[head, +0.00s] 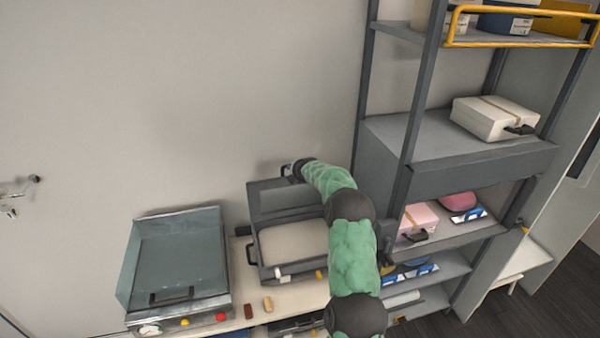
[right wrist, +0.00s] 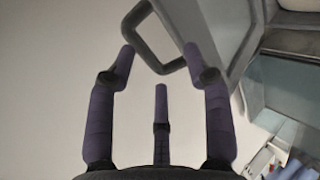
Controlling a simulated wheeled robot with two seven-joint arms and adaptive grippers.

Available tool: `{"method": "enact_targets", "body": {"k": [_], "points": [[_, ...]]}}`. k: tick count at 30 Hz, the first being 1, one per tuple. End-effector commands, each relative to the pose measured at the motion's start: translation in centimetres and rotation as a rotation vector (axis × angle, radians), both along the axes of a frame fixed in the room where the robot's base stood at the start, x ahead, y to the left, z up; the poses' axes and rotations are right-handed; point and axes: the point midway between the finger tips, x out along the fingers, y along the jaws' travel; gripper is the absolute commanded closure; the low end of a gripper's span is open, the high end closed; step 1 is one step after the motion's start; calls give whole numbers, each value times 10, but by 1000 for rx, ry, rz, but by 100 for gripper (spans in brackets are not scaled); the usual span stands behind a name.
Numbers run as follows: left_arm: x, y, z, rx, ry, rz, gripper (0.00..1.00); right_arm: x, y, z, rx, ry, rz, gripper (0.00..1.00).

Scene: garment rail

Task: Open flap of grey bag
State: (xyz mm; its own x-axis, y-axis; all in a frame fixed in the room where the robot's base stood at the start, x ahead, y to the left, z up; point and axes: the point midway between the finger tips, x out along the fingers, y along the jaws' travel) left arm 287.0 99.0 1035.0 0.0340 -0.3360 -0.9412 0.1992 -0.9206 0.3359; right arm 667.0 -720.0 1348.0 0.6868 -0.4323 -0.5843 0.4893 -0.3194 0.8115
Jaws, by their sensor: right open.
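The grey bag (head: 258,252) looks like a rigid grey box with a pale inside, standing on a light worktop. Its flap (head: 270,198) is raised at the back, near the wall, and the opening is exposed. My right arm passes in front of the bag's right side. My right gripper (head: 292,168) is at the top edge of the flap. In the right wrist view its purple fingers (right wrist: 160,62) are spread and open. A dark loop handle (right wrist: 143,38) on a grey edge shows at the fingertips; I cannot tell whether they touch. My left gripper is not in view.
A teal-grey open-topped appliance (head: 180,255) stands left of the bag. Small brown (head: 248,311) and tan (head: 267,304) blocks lie in front. A tall grey shelf unit (head: 408,95) with boxes stands close on the right. The wall above the bag is clear.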

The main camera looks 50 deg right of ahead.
Motion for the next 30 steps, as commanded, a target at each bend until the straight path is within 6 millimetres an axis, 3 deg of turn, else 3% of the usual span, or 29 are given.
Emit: {"method": "enact_targets", "body": {"k": [15,29,30], "points": [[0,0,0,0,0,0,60,-42,28,35,2,2,2,49],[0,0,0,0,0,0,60,-48,32,38,2,3,2,49],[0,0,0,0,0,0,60,-48,32,39,2,3,2,60]]}}
